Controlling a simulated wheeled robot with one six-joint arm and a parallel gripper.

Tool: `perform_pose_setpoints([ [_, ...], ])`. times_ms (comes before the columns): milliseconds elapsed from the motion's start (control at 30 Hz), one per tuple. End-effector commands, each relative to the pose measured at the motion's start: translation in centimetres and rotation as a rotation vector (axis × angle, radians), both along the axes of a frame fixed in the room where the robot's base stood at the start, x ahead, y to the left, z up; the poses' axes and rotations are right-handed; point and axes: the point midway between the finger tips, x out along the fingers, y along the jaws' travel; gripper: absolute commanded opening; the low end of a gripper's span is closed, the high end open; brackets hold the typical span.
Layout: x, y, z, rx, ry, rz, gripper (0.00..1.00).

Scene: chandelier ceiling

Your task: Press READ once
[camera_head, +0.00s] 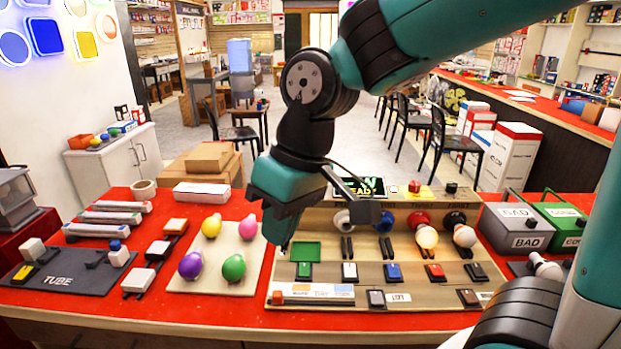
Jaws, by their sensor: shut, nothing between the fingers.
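A tan test board (330,222) lies on the red table, with several small coloured buttons on it. In the front row are a green button (304,270), a white one (349,272), a blue one (392,271), a red one (435,272) and a dark one (475,271). I cannot make out a READ label on any of them. A dark screen (372,186) with green text, partly hidden by my arm, stands at the back. My gripper (281,240) is shut and empty, pointing down above the board's left edge, up and left of the green button.
Coloured bulbs stand on a beige tray (242,281) to the left. A grey BAD bin (515,229) and a green bin (565,225) stand at right. A dark TUBE tray (62,278) lies far left.

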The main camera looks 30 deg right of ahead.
Motion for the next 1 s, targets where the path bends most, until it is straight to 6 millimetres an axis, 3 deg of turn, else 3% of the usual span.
perform_pose_setpoints([
  [33, 4.2, -1.3, 0.6, -0.026, -0.004, -0.089, 0.0],
  [200, 18.4, -8.8, 0.9, -0.121, -0.034, -0.45, 0.0],
  [300, 24.7, -14.1, 0.0, -0.164, -0.048, -0.652, 0.0],
  [400, 28.9, -19.0, -1.2, -0.194, -0.059, -0.82, 0.0],
  [500, 31.4, -22.6, -2.3, -0.214, -0.069, -0.942, 0.0],
  [633, 32.8, -25.2, -3.1, -0.225, -0.076, -1.025, 0.0],
  [1000, 33.1, -25.7, -3.3, -0.228, -0.079, -1.043, 0.0],
])
